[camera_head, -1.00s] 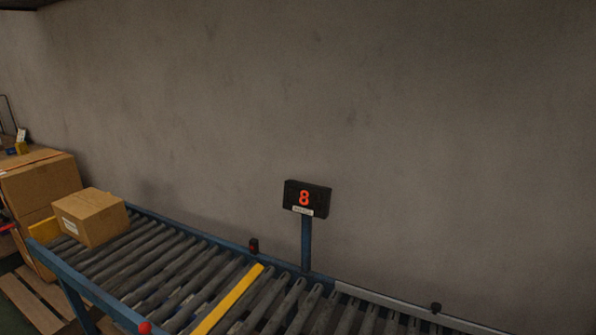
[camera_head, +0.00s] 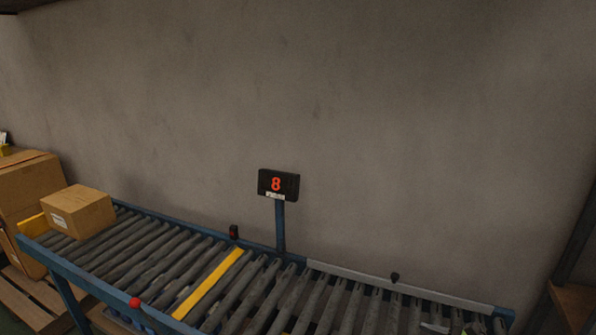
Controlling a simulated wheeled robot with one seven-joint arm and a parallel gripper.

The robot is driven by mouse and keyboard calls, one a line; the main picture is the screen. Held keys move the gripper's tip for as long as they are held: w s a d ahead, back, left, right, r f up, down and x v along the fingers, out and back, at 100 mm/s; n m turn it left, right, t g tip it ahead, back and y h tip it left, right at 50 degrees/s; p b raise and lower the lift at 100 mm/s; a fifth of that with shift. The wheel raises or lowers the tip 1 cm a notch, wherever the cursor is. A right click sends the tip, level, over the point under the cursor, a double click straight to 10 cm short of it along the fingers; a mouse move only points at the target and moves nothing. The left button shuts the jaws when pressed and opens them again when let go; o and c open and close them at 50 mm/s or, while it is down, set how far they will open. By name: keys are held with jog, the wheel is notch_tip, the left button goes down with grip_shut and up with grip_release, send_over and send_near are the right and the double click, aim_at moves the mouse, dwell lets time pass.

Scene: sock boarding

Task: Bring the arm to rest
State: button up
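My arm and my gripper do not show in the head camera view. The view takes in a roller conveyor (camera_head: 140,256) with a blue frame, running along a grey wall. I cannot tell where my gripper is or whether it holds anything.
A cardboard box (camera_head: 78,211) sits on the conveyor's left end. Larger boxes (camera_head: 30,183) are stacked on a wooden pallet (camera_head: 35,297) beyond it. A yellow bar (camera_head: 212,284) crosses the rollers. A red button (camera_head: 134,303) is on the near rail.

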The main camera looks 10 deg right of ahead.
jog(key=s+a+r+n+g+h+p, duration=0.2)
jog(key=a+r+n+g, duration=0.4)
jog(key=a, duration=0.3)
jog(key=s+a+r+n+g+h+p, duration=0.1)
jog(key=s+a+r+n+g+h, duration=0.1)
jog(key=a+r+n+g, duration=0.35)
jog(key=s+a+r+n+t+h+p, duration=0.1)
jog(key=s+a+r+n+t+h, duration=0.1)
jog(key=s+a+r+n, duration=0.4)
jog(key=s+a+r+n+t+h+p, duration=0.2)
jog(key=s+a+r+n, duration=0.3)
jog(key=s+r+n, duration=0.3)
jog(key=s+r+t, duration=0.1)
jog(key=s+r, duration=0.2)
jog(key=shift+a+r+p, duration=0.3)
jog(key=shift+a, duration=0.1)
